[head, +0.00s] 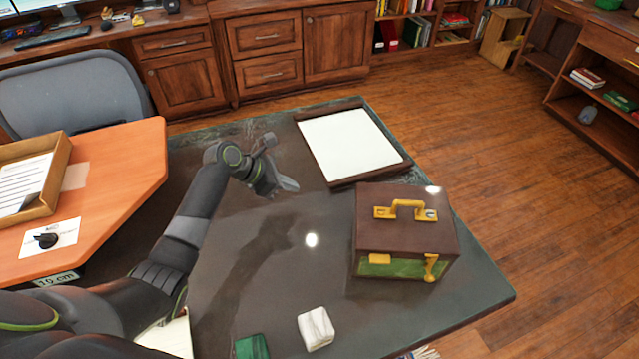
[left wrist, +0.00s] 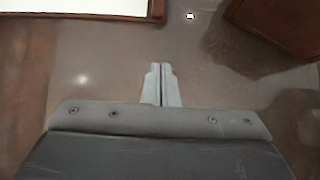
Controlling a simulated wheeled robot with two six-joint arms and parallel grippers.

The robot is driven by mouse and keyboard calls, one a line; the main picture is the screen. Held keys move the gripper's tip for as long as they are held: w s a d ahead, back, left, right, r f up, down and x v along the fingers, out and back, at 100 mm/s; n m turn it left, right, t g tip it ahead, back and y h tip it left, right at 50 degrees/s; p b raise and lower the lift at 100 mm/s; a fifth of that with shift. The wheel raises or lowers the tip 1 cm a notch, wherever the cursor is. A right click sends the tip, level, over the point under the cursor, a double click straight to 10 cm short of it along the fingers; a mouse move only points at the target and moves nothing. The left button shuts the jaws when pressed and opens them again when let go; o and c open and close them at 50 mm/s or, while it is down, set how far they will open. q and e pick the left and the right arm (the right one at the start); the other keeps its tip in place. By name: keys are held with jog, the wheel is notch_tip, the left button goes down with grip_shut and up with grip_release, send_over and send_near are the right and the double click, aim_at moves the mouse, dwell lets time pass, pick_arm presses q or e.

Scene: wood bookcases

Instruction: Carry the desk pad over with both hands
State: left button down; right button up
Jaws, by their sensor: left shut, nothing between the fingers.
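The desk pad (head: 349,145) lies flat at the far end of the dark table, a white sheet with brown bars along two ends. Its edge also shows at the top left of the left wrist view (left wrist: 80,7). My left gripper (head: 290,186) is just left of the pad's near left corner, apart from it and above the table. In the left wrist view its fingers (left wrist: 161,84) are together with nothing between them. My right gripper is in neither view.
A brown box with a yellow handle (head: 405,235) stands on the dark table (head: 300,275), close to the pad's near side. A white object (head: 315,328) and a green item (head: 252,347) lie at the near edge. An orange desk (head: 120,180) with a tray stands left. Open floor lies right.

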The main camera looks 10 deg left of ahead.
aim_at(329, 190)
pick_arm(q)
jog(key=x, duration=0.5)
jog(key=shift+w+d+f, duration=0.2)
jog(key=w+d, duration=0.1)
jog(key=d, duration=0.1)
jog(key=shift+w+d, duration=0.3)
jog(key=shift+w, duration=0.1)
jog(key=shift+w+d+f, duration=0.1)
jog(key=shift+w+d, duration=0.2)
jog(key=shift+d, duration=0.1)
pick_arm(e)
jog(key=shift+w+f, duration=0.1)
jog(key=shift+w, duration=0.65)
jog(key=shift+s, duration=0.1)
